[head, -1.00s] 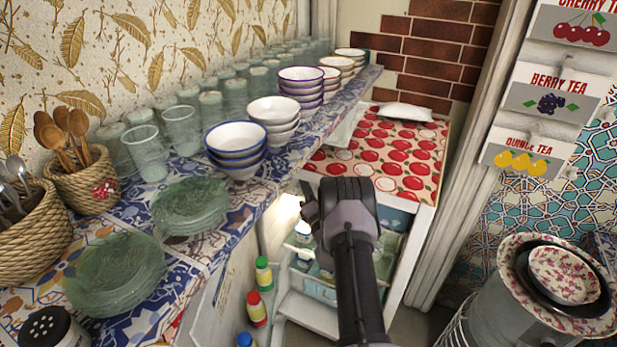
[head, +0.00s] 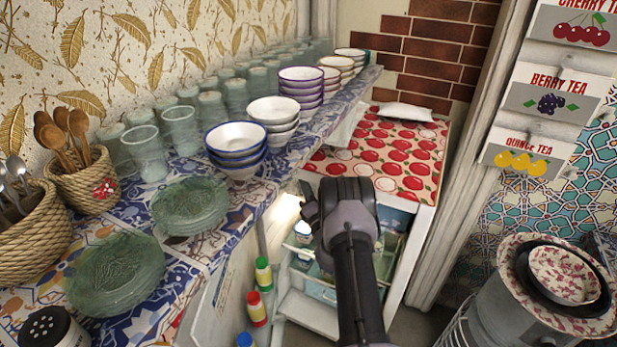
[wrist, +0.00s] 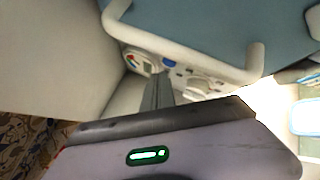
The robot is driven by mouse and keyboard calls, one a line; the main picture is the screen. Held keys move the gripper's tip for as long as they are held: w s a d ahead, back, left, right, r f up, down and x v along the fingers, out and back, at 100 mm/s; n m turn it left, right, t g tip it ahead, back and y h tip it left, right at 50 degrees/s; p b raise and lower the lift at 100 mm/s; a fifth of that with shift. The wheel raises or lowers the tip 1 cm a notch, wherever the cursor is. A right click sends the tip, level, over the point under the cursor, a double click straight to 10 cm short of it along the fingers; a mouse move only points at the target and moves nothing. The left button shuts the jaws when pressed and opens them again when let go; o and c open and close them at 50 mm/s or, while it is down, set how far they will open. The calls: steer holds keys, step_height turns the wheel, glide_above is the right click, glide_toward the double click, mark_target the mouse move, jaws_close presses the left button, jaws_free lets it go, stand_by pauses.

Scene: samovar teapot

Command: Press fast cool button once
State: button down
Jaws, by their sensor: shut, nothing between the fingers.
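The wrist view shows a white control panel with a round coloured dial (wrist: 140,62), a small blue button (wrist: 169,62) and a white knob (wrist: 198,87). I cannot read any label, so I cannot tell for sure that the blue one is the fast cool button. My gripper (wrist: 161,76) is shut and empty, its tip just below the blue button in the picture. I cannot tell whether it touches the panel. In the head view my arm reaches into the open fridge (head: 310,312) and hides the panel and my fingers.
A pale wall stands close on the left. Bottles (head: 257,308) stand in the fridge door. The tiled shelf (head: 215,250) with bowls (head: 237,150) and plates runs along the left.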

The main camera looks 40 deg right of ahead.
stand_by(0.4)
steer(key=shift+w+d, duration=0.1)
steer(key=shift+d, duration=0.3)
steer(key=shift+w+d+r+b, duration=0.1)
steer(key=shift+d+r+b, duration=0.45)
steer(key=shift+r, duration=0.1)
stand_by(1.0)
steer(key=shift+a+f, duration=0.2)
steer(key=shift+s+a+f+p, duration=0.15)
steer(key=shift+s+a+p, duration=0.2)
steer(key=shift+a, duration=0.5)
steer(key=shift+s+a+f+p, duration=0.1)
steer(key=shift+s+a+p, duration=0.15)
steer(key=shift+a, duration=0.65)
steer(key=shift+s+a+f+p, duration=0.15)
steer(key=shift+s+a+p, duration=0.2)
steer(key=shift+a, duration=0.5)
